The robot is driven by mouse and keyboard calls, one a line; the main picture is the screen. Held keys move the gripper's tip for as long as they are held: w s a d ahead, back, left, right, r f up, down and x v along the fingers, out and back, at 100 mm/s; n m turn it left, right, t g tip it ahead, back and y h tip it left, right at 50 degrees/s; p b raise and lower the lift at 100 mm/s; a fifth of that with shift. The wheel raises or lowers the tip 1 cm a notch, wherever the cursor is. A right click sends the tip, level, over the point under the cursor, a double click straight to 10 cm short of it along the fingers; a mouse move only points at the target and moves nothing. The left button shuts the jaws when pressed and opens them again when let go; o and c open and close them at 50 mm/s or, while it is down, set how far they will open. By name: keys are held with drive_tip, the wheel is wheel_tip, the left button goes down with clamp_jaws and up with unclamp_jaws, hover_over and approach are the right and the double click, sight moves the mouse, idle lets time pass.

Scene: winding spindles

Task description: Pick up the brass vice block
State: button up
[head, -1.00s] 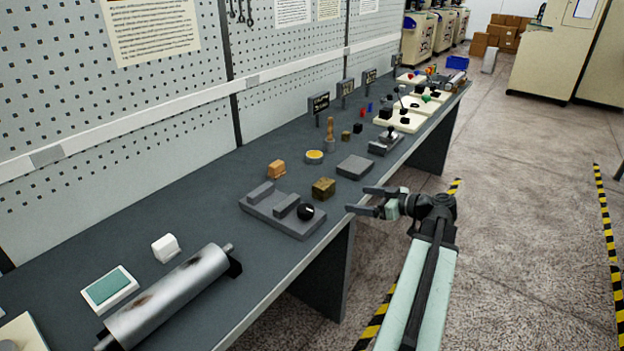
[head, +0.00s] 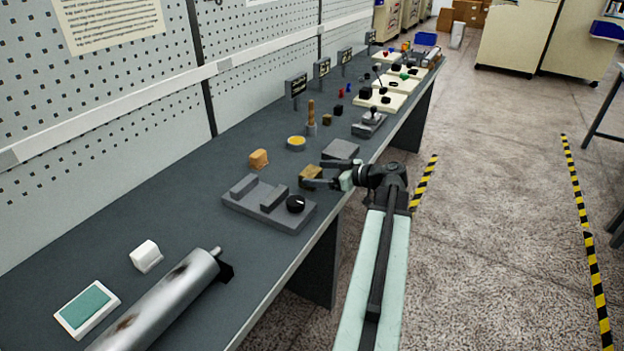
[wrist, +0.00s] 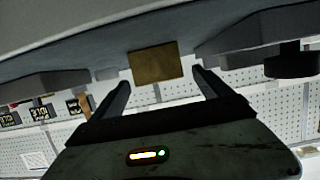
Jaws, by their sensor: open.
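The brass vice block (head: 311,173) is a small dull golden cube on the dark bench top. It stands just right of the grey vice base (head: 262,203) with the black knob. My gripper (head: 325,173) is open and level with the block, its fingers reaching in from the right, and one finger partly covers the block. In the wrist view the block (wrist: 156,62) sits centred ahead, between and just beyond the two fingertips of my gripper (wrist: 160,83). I cannot tell whether a finger touches it.
A flat grey plate (head: 341,149) lies close behind the gripper. An orange-brown block (head: 259,158) and a yellow-topped round tin (head: 296,143) stand farther back. A metal roller (head: 165,305) lies at the near end of the bench. The floor right of the bench is open.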

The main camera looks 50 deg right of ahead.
sight(305, 169)
drive_tip(key=x, duration=0.3)
drive_tip(key=shift+w+f+b, duration=0.1)
drive_tip(key=shift+w+b, duration=0.1)
drive_tip(key=shift+b, duration=0.2)
clamp_jaws()
drive_tip(key=shift+r+p, duration=0.65)
wheel_tip(305, 169, up, 3)
drive_tip(key=p, duration=0.2)
drive_tip(key=shift+f+p, duration=0.1)
drive_tip(key=shift+p, duration=0.3)
drive_tip(key=s+d+p, duration=0.1)
drive_tip(key=s, duration=1.5)
drive_tip(key=shift+d+r, duration=0.3)
drive_tip(key=shift+r, duration=0.2)
